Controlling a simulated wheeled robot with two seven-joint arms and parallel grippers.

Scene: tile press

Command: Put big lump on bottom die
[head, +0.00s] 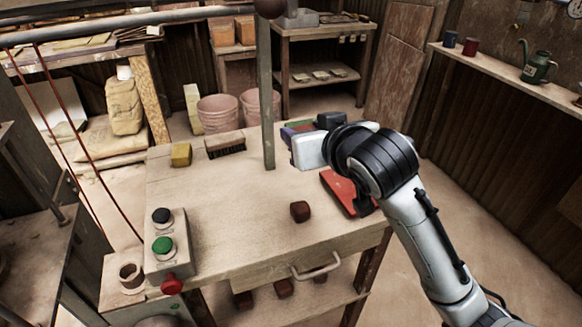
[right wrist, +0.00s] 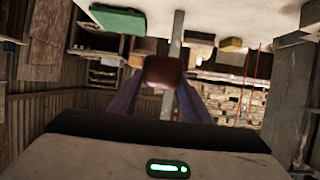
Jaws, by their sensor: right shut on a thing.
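My right gripper (right wrist: 161,88) is shut on a reddish-brown lump (right wrist: 163,69), which sits between its two bluish-purple fingers in the right wrist view. In the head view the white body of this gripper (head: 307,151) is over the right back part of the table, and the held lump is hidden there. Another dark brown lump (head: 300,211) lies on the table near its front edge, apart from the gripper. I cannot make out the bottom die in either view. My left gripper is not in view.
The wooden table (head: 225,220) bears a button box (head: 166,243), a yellow sponge (head: 181,155), a brush (head: 226,146) and a red tray (head: 339,190) under my right arm. A grey upright post (head: 266,100) stands at its back. The middle left is clear.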

